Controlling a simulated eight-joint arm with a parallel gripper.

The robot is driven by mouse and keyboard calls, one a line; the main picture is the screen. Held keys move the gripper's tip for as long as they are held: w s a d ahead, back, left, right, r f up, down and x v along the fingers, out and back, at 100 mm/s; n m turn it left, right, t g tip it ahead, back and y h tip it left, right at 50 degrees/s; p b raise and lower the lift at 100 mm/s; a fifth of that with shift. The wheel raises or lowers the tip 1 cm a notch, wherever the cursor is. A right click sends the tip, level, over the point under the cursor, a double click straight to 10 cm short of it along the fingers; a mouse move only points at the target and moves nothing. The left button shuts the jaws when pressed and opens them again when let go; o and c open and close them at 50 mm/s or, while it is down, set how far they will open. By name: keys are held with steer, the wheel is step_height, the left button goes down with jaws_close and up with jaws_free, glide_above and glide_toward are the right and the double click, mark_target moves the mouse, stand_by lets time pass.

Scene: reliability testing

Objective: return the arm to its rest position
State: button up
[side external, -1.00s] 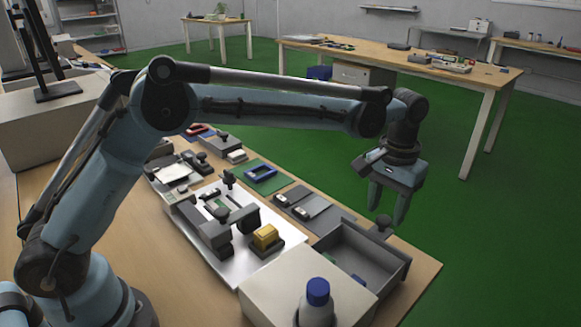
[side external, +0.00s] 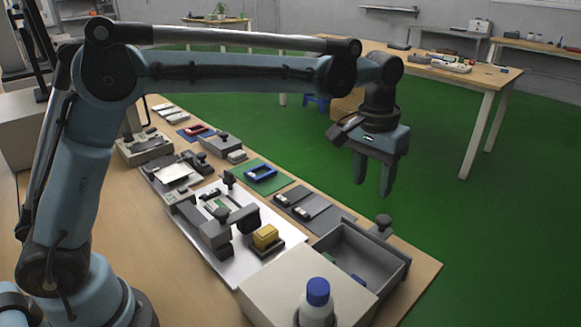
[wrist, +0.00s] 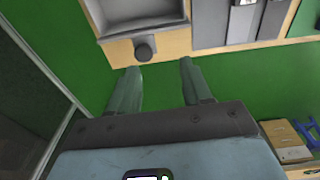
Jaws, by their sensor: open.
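My gripper (side external: 372,190) hangs in the air with its fingers pointing down, in front of the green floor and beyond the far edge of the workbench (side external: 425,268). In the wrist view my gripper (wrist: 158,80) shows two fingers spread apart with nothing between them. A bench edge with a dark knob (wrist: 145,48) and a grey bin (wrist: 140,22) lies ahead of the fingertips. My arm is raised, its forearm roughly level above the bench.
Another wooden table (side external: 480,80) stands behind. Open green floor surrounds my gripper.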

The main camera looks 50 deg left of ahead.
steer(key=s+a+r+t, duration=0.3)
steer(key=s+a, duration=0.6)
steer(key=s+a+f+t, duration=0.3)
steer(key=s+a+f, duration=0.2)
steer(key=s, duration=0.4)
steer(key=shift+s+a+f, duration=0.15)
steer(key=shift+a, duration=0.25)
